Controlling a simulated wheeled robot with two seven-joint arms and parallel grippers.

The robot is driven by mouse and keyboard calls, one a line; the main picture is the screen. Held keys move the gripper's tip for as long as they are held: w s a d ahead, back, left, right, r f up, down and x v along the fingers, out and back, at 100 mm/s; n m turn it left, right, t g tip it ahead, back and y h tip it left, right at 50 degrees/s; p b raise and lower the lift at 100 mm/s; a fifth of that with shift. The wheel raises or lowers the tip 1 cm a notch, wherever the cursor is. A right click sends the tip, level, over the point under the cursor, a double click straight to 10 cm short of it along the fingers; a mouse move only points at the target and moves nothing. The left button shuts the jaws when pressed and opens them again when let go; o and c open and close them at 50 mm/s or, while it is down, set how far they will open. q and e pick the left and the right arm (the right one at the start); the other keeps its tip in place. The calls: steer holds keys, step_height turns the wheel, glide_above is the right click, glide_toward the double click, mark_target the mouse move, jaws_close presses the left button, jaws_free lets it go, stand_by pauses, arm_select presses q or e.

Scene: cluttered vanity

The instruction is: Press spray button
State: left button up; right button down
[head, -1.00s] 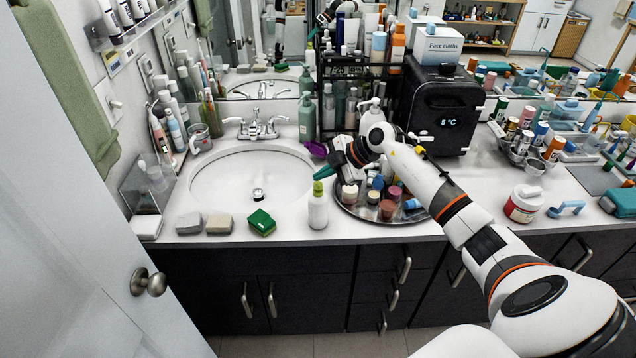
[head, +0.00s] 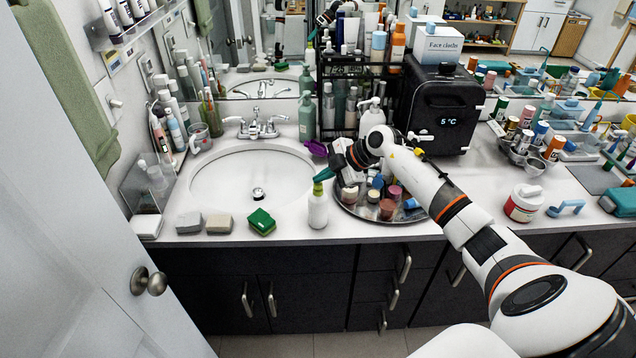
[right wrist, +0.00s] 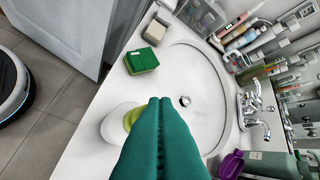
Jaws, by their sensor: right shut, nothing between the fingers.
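A small white spray bottle (head: 317,210) with a light green top stands upright on the counter in front of the sink. It also shows in the right wrist view (right wrist: 115,124), its green top (right wrist: 129,118) partly hidden behind my fingers. My right gripper (head: 321,175) is shut and empty, its teal fingers pointing down at the bottle's top. In the right wrist view the shut fingertips (right wrist: 160,104) overlap the green top. I cannot tell for sure whether they touch it. My left gripper is not in view.
A round dark tray (head: 350,212) with several jars stands right beside the bottle. A green sponge (head: 262,222) and pale soap bars lie to the left. The sink basin (head: 225,185) is behind. A purple item (head: 316,148) lies behind the gripper.

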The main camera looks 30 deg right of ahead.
steer(key=shift+f, duration=0.35)
stand_by(0.3)
steer(key=shift+r+p, duration=1)
step_height(320, 180, up, 5)
steer(key=p, duration=0.5)
stand_by(0.4)
